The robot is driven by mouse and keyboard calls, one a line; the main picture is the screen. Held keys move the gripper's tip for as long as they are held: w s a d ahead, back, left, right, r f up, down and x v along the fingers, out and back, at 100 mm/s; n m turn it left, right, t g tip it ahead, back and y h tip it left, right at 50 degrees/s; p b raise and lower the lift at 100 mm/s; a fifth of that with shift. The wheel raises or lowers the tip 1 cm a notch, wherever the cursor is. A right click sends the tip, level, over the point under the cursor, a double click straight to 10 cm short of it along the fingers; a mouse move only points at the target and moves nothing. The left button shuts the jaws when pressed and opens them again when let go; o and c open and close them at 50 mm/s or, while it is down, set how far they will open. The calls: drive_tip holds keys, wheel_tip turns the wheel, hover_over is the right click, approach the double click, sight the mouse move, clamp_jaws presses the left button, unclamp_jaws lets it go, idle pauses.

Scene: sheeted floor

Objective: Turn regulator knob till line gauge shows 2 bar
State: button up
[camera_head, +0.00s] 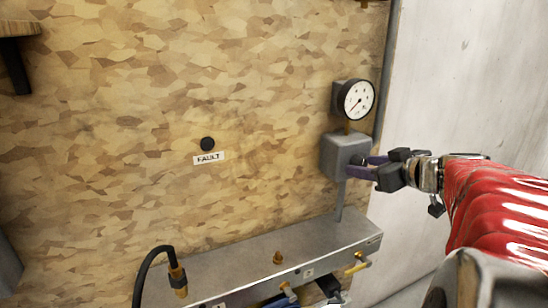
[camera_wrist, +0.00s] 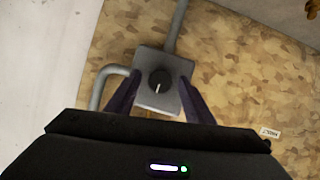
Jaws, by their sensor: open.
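The regulator is a grey box (camera_head: 343,156) on the wooden wall, with pipes joined to it. In the wrist view its black round knob (camera_wrist: 160,81) with a pale pointer line faces me. The line gauge (camera_head: 356,100), a white dial in a dark rim, sits just above the box; its needle points to the lower left, and the numbers are too small to read. My gripper (camera_wrist: 155,97) is open, its two purple fingers on either side of the knob; I cannot tell whether they touch it. In the head view my gripper (camera_head: 372,166) is at the box's right side.
A black round button (camera_head: 207,144) with a FAULT label (camera_head: 209,157) is on the wall to the left. A grey metal ledge (camera_head: 225,262) with brass fittings and a black hose (camera_head: 146,262) runs below. A pale wall (camera_head: 470,80) stands at the right.

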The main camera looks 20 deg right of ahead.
drive_tip(key=shift+c, duration=0.3)
drive_tip(key=c, duration=0.9)
drive_tip(key=shift+d, duration=0.15)
drive_tip(key=shift+c, duration=0.4)
drive_tip(key=shift+m, duration=0.3)
drive_tip(key=shift+m+y, duration=0.4)
drive_tip(key=m+y, duration=0.1)
drive_tip(key=m, duration=0.1)
drive_tip(key=m+y, duration=0.2)
drive_tip(key=m, duration=0.1)
drive_tip(key=m+t+y, duration=0.1)
drive_tip(key=m+y, duration=0.1)
drive_tip(key=m, duration=0.1)
drive_tip(key=shift+d+f, duration=0.2)
drive_tip(key=shift+d, duration=0.15)
